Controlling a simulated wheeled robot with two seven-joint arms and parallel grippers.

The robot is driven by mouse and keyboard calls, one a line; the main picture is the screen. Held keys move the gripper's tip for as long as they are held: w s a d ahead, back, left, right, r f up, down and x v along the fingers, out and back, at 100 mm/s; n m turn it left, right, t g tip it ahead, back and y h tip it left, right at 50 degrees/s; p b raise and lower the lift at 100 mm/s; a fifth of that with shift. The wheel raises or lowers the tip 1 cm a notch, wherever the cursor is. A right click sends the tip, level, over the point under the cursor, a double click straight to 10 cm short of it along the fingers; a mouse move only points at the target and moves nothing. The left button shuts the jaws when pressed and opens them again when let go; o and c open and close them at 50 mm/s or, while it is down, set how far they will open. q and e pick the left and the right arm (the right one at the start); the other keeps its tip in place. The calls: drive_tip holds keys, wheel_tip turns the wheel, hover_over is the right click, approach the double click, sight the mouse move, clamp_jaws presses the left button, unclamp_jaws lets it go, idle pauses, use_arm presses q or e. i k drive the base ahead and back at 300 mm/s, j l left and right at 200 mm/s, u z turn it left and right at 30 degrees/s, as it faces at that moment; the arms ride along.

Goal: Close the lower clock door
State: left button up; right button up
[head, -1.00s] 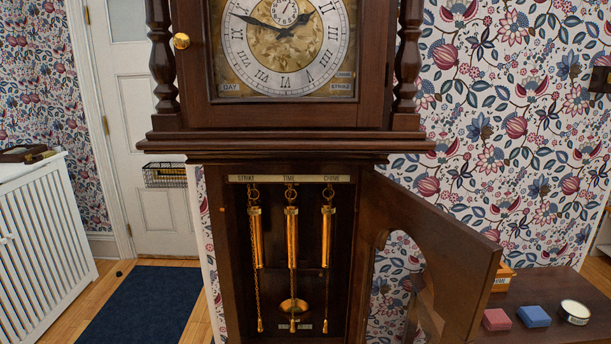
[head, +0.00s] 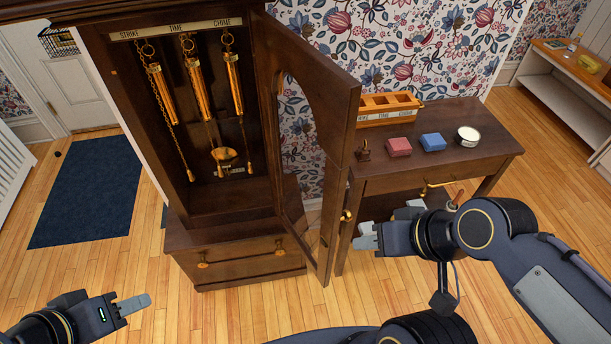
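The lower clock door (head: 338,128) is a dark wooden frame with an arched opening. It stands wide open, hinged on the right side of the clock case (head: 180,212) and swung out towards me. A brass knob (head: 346,215) sits on its free edge. My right gripper (head: 387,223) is just right of the knob, fingers pointing left, with two pale fingertips apart and nothing seen between them. I cannot tell whether it touches the door. My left gripper (head: 134,304) is low at the left, empty, away from the clock; its finger gap is not clear.
Three brass weights (head: 200,82) and a pendulum (head: 224,154) hang inside the case. A side table (head: 480,150) right of the door carries a labelled wooden tray (head: 388,110), a red block (head: 399,147), a blue block (head: 433,142) and a round tin (head: 467,136).

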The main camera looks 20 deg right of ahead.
sight(334, 94)
drive_tip(key=l+u, duration=0.15)
drive_tip(key=l, duration=0.25)
drive_tip(key=k+l+u, duration=0.15)
drive_tip(key=l, duration=0.2)
drive_tip(key=l+u, duration=0.2)
drive_tip(key=l, duration=0.2)
drive_tip(key=k+l+u, duration=0.15)
drive_tip(key=l, duration=0.2)
drive_tip(key=k+l+u, duration=0.15)
drive_tip(key=l, duration=0.2)
